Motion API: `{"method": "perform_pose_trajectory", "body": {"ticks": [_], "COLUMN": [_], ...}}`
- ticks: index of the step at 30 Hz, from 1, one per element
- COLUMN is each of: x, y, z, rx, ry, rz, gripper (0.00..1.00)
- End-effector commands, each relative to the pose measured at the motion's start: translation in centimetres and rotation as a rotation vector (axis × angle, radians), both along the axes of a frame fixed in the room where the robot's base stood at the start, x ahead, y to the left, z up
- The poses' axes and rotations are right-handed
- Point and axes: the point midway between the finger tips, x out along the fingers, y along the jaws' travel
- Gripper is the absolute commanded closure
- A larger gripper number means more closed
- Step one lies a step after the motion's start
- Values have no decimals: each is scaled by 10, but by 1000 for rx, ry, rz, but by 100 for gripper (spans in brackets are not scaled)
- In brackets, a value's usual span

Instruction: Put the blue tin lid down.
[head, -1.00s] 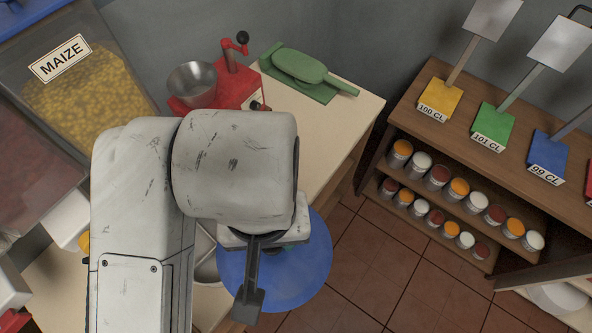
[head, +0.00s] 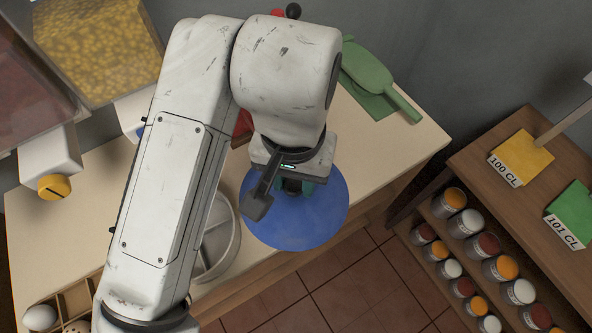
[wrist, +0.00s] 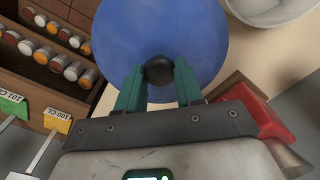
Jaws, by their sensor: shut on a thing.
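The blue tin lid (head: 310,228) is a large round disc with a dark knob (wrist: 159,71) at its middle. In the wrist view the blue disc (wrist: 160,25) fills the top centre. My gripper (wrist: 159,85) has its two green fingers closed on the knob, one on each side. In the head view my gripper (head: 292,188) is over the lid, partly hidden by my arm. The lid overlaps the counter's front edge in that view. I cannot tell its height above the counter.
A round divided tin (head: 217,240) stands on the counter (head: 110,190), left of the lid, partly behind my arm. A green scoop (head: 375,75) lies at the back right. Eggs (head: 40,317) sit at the front left. A shelf of small tins (head: 480,240) stands at the right.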

Motion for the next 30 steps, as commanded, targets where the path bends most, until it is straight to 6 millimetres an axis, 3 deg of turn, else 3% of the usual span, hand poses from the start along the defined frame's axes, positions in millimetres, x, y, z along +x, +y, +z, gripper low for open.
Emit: {"method": "perform_pose_trajectory", "body": {"ticks": [1,6,10,17,24,30], "x": [12,34,45,54,56,57], "y": [-2,0,1,1,2,2], "z": [-7,-38,-50,-61,-91,-93], "rx": [-5,-5,-2,-2,0,0], "ry": [2,1,0,0,2,-1], "rz": [-1,1,1,0,1,1], "gripper": [100,100,100,100,100,100]}}
